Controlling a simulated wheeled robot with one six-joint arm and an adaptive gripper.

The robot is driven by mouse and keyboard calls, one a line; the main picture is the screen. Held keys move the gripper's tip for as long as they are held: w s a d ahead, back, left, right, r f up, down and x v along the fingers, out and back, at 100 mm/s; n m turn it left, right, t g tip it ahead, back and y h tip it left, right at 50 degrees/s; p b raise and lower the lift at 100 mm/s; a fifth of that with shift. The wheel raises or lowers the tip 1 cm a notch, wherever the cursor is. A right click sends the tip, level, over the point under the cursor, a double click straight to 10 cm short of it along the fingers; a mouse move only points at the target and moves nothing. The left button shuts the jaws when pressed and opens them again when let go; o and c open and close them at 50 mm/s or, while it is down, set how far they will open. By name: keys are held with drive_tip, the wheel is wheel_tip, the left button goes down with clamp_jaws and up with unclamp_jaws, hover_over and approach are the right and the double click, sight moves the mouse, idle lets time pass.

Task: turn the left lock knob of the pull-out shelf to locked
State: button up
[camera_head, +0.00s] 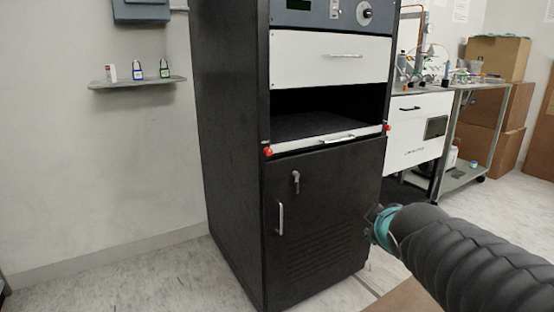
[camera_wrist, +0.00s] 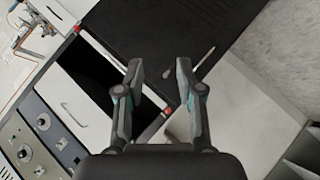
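The pull-out shelf (camera_head: 330,143) sits in the black cabinet with its white front edge level with the cabinet face. The red left lock knob (camera_head: 268,152) is at its left end and the red right knob (camera_head: 387,127) at its right end. In the wrist view the left lock knob (camera_wrist: 167,112) shows between my fingers, beyond them and apart. The right knob (camera_wrist: 77,28) is at upper left. I cannot tell how either knob is turned. My gripper (camera_wrist: 159,68) is open and empty. In the head view it is mostly hidden by my arm, low and right of the cabinet door.
A white drawer (camera_head: 325,56) and control panel (camera_head: 330,14) are above the shelf. Below is the black door (camera_head: 325,220) with a lock lever (camera_head: 296,181) and handle (camera_head: 280,218). A wall shelf (camera_head: 137,84) stands left. A bench and cart (camera_head: 467,170) are right.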

drive_tip(key=w+a+r+n+t+y+b, duration=0.1)
drive_tip(key=w+a+r+n+t+y, duration=0.2)
drive_tip(key=w+n, duration=0.55)
drive_tip(key=n+y+b, duration=0.2)
drive_tip(key=n+y, duration=0.6)
drive_tip(key=n, duration=0.5)
approach(270, 152)
drive_tip(key=p+x, duration=0.1)
drive_tip(key=x, duration=0.7)
drive_tip(key=shift+w+a+f, duration=0.1)
drive_tip(key=shift+w+a, duration=0.15)
drive_tip(key=shift+w, duration=0.05)
drive_tip(key=shift+c, duration=0.3)
clamp_jaws()
